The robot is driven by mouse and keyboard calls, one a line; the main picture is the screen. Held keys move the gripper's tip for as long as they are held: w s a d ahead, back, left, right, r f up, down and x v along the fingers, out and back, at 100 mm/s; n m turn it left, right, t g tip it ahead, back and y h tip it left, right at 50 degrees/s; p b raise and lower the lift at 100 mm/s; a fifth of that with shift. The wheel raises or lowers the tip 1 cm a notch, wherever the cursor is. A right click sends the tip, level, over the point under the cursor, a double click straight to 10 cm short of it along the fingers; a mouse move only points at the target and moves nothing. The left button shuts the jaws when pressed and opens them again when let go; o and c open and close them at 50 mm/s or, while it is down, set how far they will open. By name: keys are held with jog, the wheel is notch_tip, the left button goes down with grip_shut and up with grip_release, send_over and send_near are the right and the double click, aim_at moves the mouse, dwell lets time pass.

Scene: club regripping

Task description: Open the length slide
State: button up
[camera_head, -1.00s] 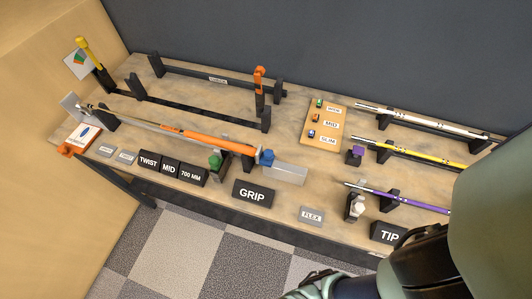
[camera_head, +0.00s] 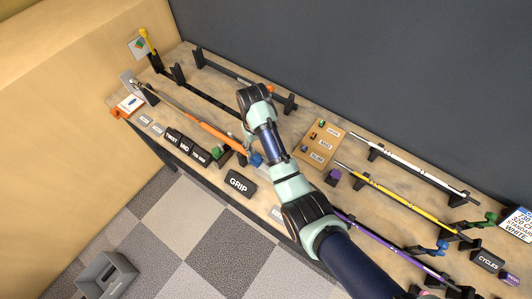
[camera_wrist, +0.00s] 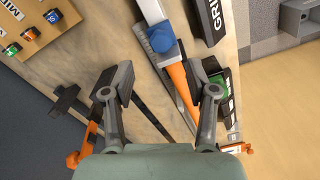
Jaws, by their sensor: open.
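A blue knob (camera_wrist: 161,38) sits on a pale grey metal bar (camera_wrist: 152,10) at the end of the club's orange grip (camera_wrist: 179,82). I take this bar and knob for the length slide, but no label on it shows. In the head view, the blue knob (camera_head: 256,159) shows beside my arm, and the bar is mostly hidden behind the arm. The orange-gripped club (camera_head: 215,132) lies along the bench. My gripper (camera_wrist: 164,88) is open and empty above the bench, its fingers spread, with the knob beyond the fingertips.
Black blocks marked GRIP (camera_head: 239,183) and 700 MM (camera_head: 199,156) line the front edge. A green knob (camera_head: 217,152) stands near the grip. Behind are an empty black rack (camera_head: 240,77) and a wooden board (camera_head: 318,144). White, yellow and purple shafts lie right.

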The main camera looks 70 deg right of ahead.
aim_at(257, 157)
notch_tip(257, 157, down, 8)
jog(key=shift+r, duration=0.15)
grip_shut()
dwell(0.3)
jog(key=shift+r, duration=0.1)
